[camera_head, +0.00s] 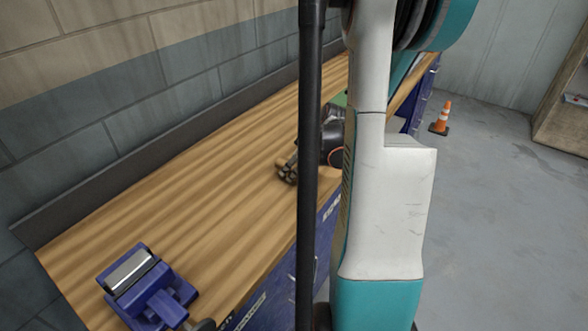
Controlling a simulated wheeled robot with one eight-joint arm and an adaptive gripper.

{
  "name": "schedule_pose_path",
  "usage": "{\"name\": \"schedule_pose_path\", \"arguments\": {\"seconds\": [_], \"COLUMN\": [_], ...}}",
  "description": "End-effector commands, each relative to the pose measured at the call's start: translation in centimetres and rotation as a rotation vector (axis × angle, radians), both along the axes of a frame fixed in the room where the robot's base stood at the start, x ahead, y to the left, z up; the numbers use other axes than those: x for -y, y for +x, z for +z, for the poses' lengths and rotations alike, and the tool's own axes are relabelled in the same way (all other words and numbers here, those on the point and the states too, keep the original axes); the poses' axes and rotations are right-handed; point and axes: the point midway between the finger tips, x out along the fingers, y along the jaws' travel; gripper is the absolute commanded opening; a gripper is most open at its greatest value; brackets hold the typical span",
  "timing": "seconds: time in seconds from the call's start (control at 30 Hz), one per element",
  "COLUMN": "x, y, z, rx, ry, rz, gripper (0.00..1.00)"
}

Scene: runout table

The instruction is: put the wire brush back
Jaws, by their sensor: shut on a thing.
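My gripper (289,169) is over the wooden workbench (190,175), partly behind a black upright post and my own arm. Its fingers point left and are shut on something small. Only a small tan and dark patch shows at the fingers. It may be the wire brush, but it is too small and covered to make out its shape. I cannot tell whether it touches the bench top. No other wire brush shows, and its place of storage cannot be made out.
A blue vise (146,285) stands at the bench's near left end. The bench top between it and my gripper is clear. A block wall (120,100) runs along the back. A green thing (340,99) shows partly behind my arm. An orange cone (441,117) stands on the floor.

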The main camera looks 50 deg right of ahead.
Motion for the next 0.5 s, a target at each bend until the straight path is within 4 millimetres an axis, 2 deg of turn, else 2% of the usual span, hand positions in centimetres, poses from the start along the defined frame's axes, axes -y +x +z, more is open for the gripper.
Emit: {"name": "schedule_pose_path", "arguments": {"seconds": [0.5], "x": [-0.1], "y": [-0.1], "z": [-1.4], "rx": [-0.004], "ry": [0.000], "rz": [0.001], "gripper": [0.11]}}
